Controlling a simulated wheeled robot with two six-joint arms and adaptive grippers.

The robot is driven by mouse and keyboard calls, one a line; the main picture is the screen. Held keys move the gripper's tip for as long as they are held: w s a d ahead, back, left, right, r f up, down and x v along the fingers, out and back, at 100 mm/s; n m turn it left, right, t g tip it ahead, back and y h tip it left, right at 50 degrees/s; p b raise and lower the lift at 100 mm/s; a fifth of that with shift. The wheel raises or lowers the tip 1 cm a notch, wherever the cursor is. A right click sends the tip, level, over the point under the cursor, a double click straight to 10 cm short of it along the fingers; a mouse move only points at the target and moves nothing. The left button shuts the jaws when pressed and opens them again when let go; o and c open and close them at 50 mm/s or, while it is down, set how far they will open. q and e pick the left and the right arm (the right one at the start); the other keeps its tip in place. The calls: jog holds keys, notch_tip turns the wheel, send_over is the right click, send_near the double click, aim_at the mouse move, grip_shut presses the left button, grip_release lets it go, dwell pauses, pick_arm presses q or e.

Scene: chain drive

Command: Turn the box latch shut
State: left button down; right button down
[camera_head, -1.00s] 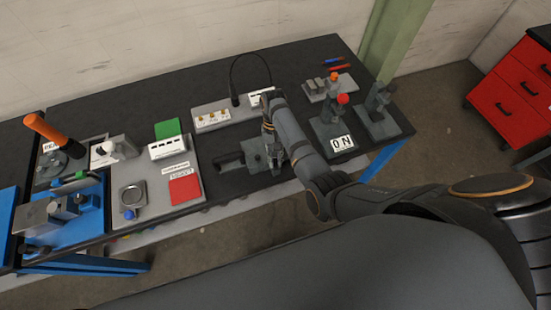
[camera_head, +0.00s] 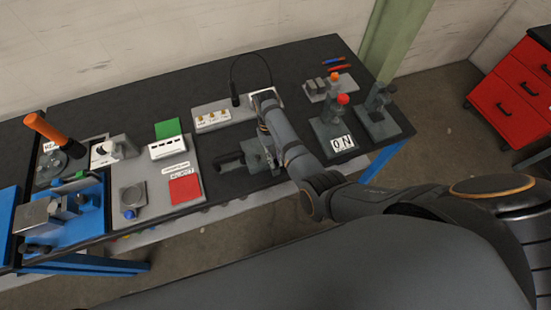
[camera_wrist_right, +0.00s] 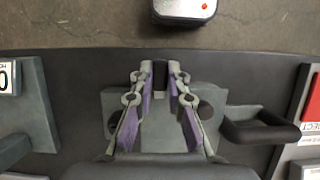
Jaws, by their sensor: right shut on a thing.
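The grey-green box (camera_head: 255,153) lies flat near the front edge of the table, with a black handle (camera_head: 229,160) on its left. In the right wrist view the box (camera_wrist_right: 205,98) is under my fingers and its handle (camera_wrist_right: 262,125) sticks out to the right. My right gripper (camera_wrist_right: 160,78) is shut on a small dark piece, which I take to be the latch (camera_wrist_right: 160,70); the fingers cover most of it, so its angle cannot be told. In the head view my right wrist and forearm hide part of the box. My left gripper is not in view.
A stand with an ON plate (camera_head: 342,143) and a red knob is right of the box. A grey panel with a red pad (camera_head: 185,189) is on its left. A strip with brass knobs (camera_head: 212,119) and a black cable lies behind. Bare table separates these.

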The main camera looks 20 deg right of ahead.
jog(key=c, duration=1.3)
grip_release()
